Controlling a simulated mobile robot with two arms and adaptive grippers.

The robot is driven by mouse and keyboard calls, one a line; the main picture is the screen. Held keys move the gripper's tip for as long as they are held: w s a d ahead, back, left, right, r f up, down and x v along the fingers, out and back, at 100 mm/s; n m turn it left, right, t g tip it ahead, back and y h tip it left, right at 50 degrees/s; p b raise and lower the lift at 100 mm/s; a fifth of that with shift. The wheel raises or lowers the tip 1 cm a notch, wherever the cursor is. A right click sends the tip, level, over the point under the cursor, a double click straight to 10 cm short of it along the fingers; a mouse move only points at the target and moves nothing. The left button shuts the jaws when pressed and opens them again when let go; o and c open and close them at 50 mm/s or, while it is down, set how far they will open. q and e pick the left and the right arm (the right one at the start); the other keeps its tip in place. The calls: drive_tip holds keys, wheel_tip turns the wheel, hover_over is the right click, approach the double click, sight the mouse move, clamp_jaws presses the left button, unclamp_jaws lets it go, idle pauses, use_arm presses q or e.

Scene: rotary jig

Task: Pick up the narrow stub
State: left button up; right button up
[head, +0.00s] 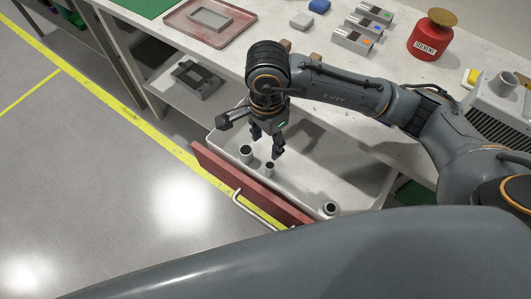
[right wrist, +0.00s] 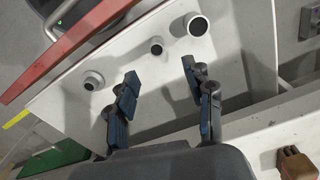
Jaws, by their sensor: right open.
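The narrow stub (head: 269,168) stands upright in the open drawer (head: 352,186), near its red front. It is the thinnest of three grey stubs there and also shows in the right wrist view (right wrist: 156,46). A wider stub (head: 246,154) stands to its left, and a stub with a flanged base (head: 329,208) stands farther right. My right gripper (head: 267,145) is open and empty above the drawer, close to the narrow stub. In the right wrist view, the narrow stub lies beyond the fingertips (right wrist: 158,82), not between them. My left gripper is not in view.
The drawer's red front (head: 225,176) and handle (head: 250,208) border the stubs closely. The worktop (head: 330,75) carries a red tray (head: 178,27), several small boxes and a red solvent can (head: 429,37). A grey bracket (head: 196,78) lies on the shelf below.

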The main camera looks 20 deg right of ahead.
hover_over(270, 165)
drive_tip(key=f, duration=0.6)
drive_tip(key=shift+a+f, duration=0.15)
drive_tip(key=shift+a, duration=0.2)
drive_tip(key=shift+f, duration=0.35)
drive_tip(key=shift+d+f, duration=0.1)
drive_tip(key=shift+f, duration=0.5)
drive_tip(key=f, duration=0.1)
drive_tip(key=f+p, duration=0.1)
drive_tip(key=f, duration=0.1)
drive_tip(key=shift+d+f, duration=0.2)
drive_tip(key=shift+f, duration=0.35)
drive_tip(key=shift+c, duration=0.2)
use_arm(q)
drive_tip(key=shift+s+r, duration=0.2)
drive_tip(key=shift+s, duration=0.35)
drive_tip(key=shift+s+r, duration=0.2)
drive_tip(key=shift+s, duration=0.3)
use_arm(e)
clamp_jaws()
